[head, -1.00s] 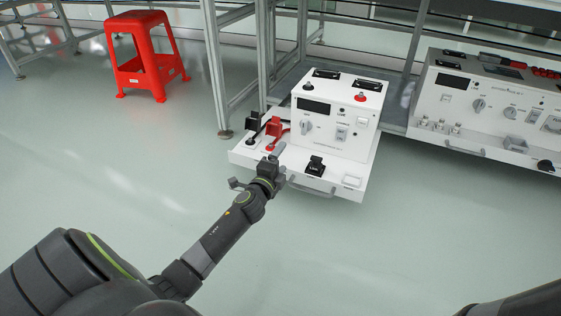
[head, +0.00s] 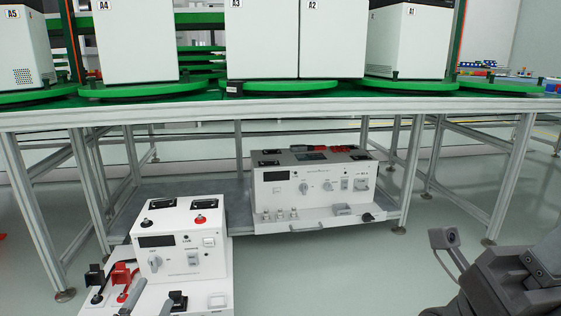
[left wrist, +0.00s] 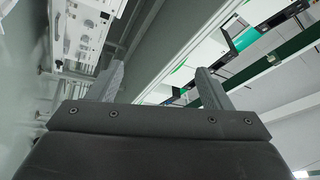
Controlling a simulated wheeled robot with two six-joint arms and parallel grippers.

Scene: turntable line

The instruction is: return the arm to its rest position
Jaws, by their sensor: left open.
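My left gripper (head: 538,264) is at the bottom right of the head view, partly cut off by the frame edge, with its small wrist camera beside it. In the left wrist view its two grey fingers (left wrist: 160,82) stand well apart with nothing between them, so it is open and empty. It is clear of the white testers, and nothing touches the fingers. Most of my left arm is outside the head view. My right gripper is not in view.
A white tester (head: 182,250) with red and black clips stands at lower left. A second tester (head: 315,190) is on the low shelf. Above runs the table's metal edge (head: 330,106), with green turntables (head: 315,86) bearing white boxes.

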